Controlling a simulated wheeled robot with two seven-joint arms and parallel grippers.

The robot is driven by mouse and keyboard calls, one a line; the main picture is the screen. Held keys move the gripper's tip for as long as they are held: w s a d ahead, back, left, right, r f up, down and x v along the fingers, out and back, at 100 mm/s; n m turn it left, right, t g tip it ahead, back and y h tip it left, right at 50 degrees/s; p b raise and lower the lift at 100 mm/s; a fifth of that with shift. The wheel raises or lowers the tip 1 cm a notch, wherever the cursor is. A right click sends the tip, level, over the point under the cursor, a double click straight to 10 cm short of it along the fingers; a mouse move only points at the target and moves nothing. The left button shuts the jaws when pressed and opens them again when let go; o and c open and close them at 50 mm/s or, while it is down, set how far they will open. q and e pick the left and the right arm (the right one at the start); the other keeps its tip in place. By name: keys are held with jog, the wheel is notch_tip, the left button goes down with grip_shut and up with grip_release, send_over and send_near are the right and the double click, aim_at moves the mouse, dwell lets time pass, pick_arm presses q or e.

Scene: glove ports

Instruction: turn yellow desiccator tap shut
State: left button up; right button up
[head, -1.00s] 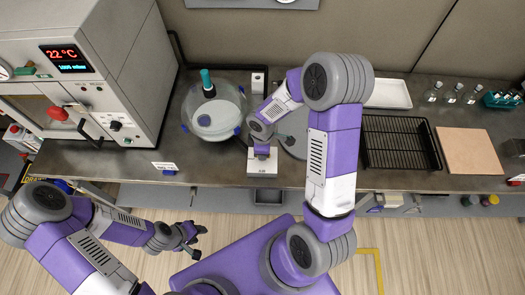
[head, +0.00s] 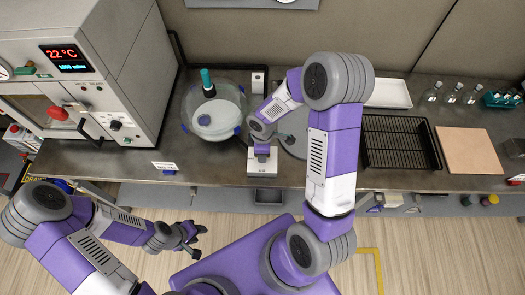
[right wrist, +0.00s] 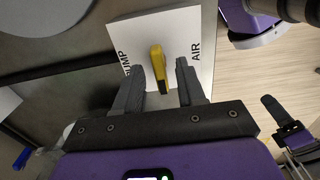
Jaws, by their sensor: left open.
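The yellow tap handle (right wrist: 159,68) stands on a white plate marked PUMP on the left and AIR on the right in the right wrist view. It points nearly up the picture, tilted slightly. My right gripper (right wrist: 160,82) is open, with one finger on each side of the handle's lower end and gaps visible on both sides. In the head view the right hand (head: 262,150) covers the tap above a white box (head: 262,168). The glass desiccator (head: 213,122) with its teal knob is just left. My left gripper (head: 198,240) is open and empty, in front of the bench.
A large oven-like cabinet (head: 95,60) stands at the left of the bench. A black wire rack (head: 400,143), a tan board (head: 468,151) and a white tray (head: 388,94) lie to the right. Several small bottles (head: 452,93) stand at the back right.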

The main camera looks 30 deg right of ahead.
notch_tip(320, 180, up, 8)
jog(key=shift+f+p, duration=0.2)
jog(key=shift+p, duration=0.55)
pick_arm(q)
jog(key=shift+r, duration=0.8)
